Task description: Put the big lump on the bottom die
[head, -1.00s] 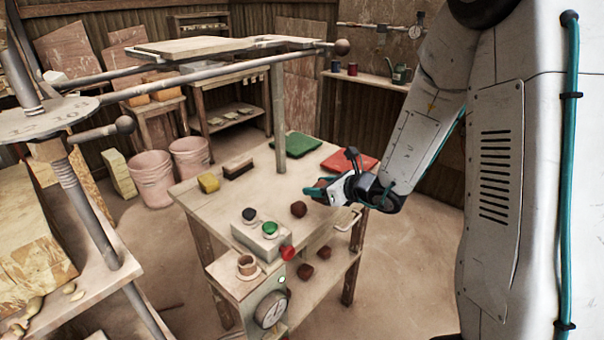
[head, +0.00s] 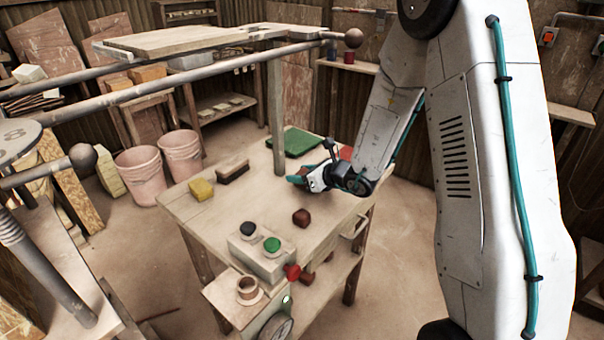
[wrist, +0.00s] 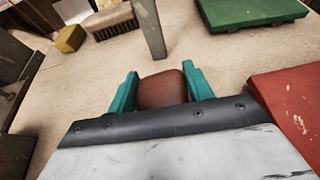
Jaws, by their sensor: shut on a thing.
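A reddish-brown lump (wrist: 162,88) sits between the teal fingers of my gripper (wrist: 163,90) in the wrist view. My gripper is shut on it. In the head view my gripper (head: 303,180) is over the far right part of the wooden table, and the held lump is mostly hidden there. Another brown lump (head: 301,217) lies on the table, nearer the camera. I cannot make out the bottom die in either view.
A post (head: 277,120) stands close ahead of my gripper. A green board (head: 297,142), a red board (wrist: 290,105), a brush (head: 233,171) and a yellow sponge (head: 201,190) lie on the table. A button box (head: 262,258) stands at the front. Press bars (head: 200,80) cross the upper left.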

